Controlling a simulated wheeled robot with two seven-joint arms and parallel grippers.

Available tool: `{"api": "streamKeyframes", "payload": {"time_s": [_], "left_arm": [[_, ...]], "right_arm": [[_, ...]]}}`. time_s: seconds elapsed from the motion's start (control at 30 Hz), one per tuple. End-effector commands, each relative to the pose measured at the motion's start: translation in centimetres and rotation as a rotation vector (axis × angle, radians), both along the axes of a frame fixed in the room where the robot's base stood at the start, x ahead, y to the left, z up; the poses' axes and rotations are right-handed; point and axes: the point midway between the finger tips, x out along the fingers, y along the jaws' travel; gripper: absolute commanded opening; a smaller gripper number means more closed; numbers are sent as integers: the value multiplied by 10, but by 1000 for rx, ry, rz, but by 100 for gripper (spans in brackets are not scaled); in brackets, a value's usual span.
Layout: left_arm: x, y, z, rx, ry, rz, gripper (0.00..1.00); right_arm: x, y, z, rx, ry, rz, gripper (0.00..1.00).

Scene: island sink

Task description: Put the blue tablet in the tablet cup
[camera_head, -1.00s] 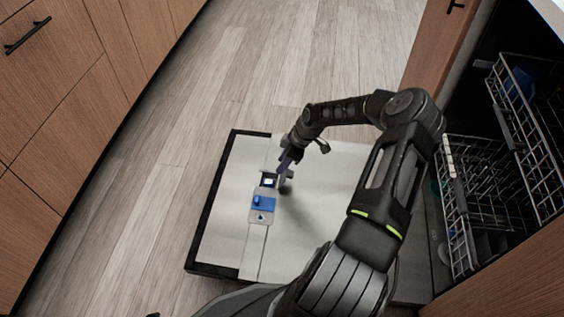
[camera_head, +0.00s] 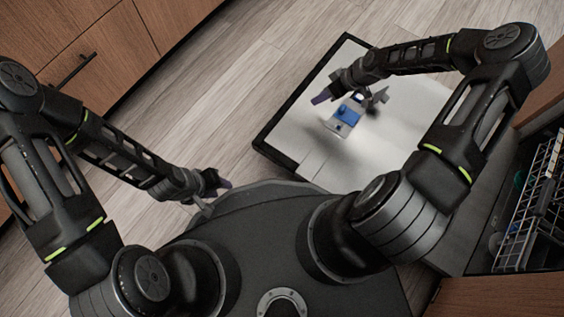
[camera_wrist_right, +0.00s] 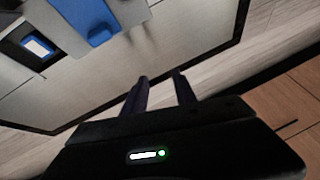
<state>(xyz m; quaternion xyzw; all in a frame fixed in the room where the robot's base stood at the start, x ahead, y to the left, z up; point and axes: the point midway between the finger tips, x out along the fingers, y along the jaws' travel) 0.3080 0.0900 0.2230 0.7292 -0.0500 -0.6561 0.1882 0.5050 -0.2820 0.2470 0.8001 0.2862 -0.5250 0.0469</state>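The dishwasher's dispenser (camera_head: 339,127) is set in the open door. Its dark square tablet cup (camera_head: 358,97) holds a small block with a pale top and blue edges (camera_wrist_right: 38,47), which looks like the blue tablet. The blue sliding lid (camera_head: 348,112) sits beside the cup and leaves it uncovered; the lid also shows in the right wrist view (camera_wrist_right: 92,20). My right gripper (camera_head: 322,98) hovers above the door beside the dispenser, with its fingers apart and nothing between them. My left gripper (camera_head: 222,184) is away from the door; its finger gap cannot be made out.
The open dishwasher door (camera_head: 312,150) lies flat with a dark raised rim. A wire rack (camera_head: 525,215) stands inside the dishwasher at the right. Wooden cabinets (camera_head: 100,50) line the upper left. The wood floor between is clear.

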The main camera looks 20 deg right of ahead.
Motion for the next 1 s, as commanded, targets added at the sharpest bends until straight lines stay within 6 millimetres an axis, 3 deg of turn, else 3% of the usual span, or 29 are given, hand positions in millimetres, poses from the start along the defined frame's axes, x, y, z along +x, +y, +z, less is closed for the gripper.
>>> {"api": "streamKeyframes", "payload": {"time_s": [0.03,0.1,0.2,0.3,0.4,0.5,0.87,1.0], "left_arm": [[0,0,0,0,0,0,36],[0,0,0,0,0,0,36],[0,0,0,0,0,0,36],[0,0,0,0,0,0,36],[0,0,0,0,0,0,36],[0,0,0,0,0,0,36],[0,0,0,0,0,0,36],[0,0,9,0,1,0,36]], "right_arm": [[-12,51,-4,47,42,-19,33],[-40,111,-10,102,125,-101,33],[-90,169,-17,133,245,-242,33],[-138,193,-22,116,337,-387,33],[-173,197,-24,82,383,-503,33],[-192,194,-24,56,403,-578,33],[-198,191,-24,48,407,-614,33],[-198,192,-15,47,407,-611,33]]}}
